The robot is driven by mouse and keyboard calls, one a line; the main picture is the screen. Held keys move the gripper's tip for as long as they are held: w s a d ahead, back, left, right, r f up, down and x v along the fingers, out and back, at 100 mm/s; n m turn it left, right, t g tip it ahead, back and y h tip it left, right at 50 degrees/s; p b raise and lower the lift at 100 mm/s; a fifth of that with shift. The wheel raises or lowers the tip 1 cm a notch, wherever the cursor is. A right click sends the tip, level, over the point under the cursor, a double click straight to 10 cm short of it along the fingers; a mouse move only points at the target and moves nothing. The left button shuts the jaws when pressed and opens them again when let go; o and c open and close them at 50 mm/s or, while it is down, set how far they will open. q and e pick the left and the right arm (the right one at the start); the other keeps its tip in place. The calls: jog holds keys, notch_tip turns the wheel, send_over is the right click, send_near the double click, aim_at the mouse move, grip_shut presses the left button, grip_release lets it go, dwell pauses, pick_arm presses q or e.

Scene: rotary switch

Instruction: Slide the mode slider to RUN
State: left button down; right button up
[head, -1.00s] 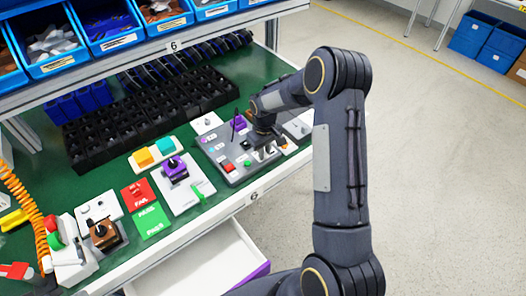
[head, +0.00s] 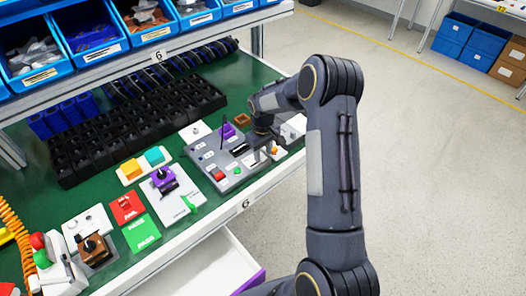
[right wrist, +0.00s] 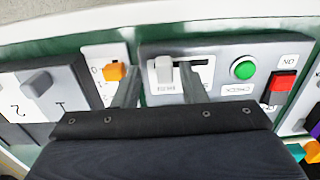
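The mode slider's pale knob (right wrist: 164,69) stands in a dark slot on the grey control panel (right wrist: 225,47), at the slot's left end in the right wrist view. My right gripper (right wrist: 158,78) is open, with one finger on each side of the knob; I cannot tell whether either finger touches it. The small label below the slot is too blurred to read. In the head view the panel (head: 209,172) lies on the green bench, and my right gripper (head: 266,150) is over its right end, hiding the slider. My left gripper is not in view.
An orange knob (right wrist: 114,72) on a white plate is close beside the left finger. A green button (right wrist: 243,69) and a red switch (right wrist: 281,88) are on the panel to the right. Black racks (head: 135,125) and blue bins (head: 90,40) stand behind.

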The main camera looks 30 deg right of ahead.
aim_at(263, 155)
notch_tip(263, 155, up, 8)
jog(key=shift+f+b, duration=0.1)
jog(key=shift+b, duration=0.45)
jog(key=shift+s, duration=0.1)
jog(key=s+a+r+m+t+y, duration=0.1)
jog(key=s+a+r, duration=0.2)
jog(key=s+r, duration=0.3)
jog(key=s+a+r+t+y, duration=0.1)
jog(key=s+a+r+t, duration=0.15)
jog(key=s, duration=0.45)
jog(key=s+a+r+m+t+y, duration=0.1)
jog(key=s+a+r, duration=0.3)
jog(key=s+r, duration=0.25)
jog(key=s+a+f+m+t, duration=0.1)
jog(key=s+a+f, duration=0.2)
jog(key=s, duration=0.6)
jog(key=shift+s+a+y, duration=0.2)
jog(key=shift+a+y, duration=0.2)
jog(key=shift+a, duration=0.8)
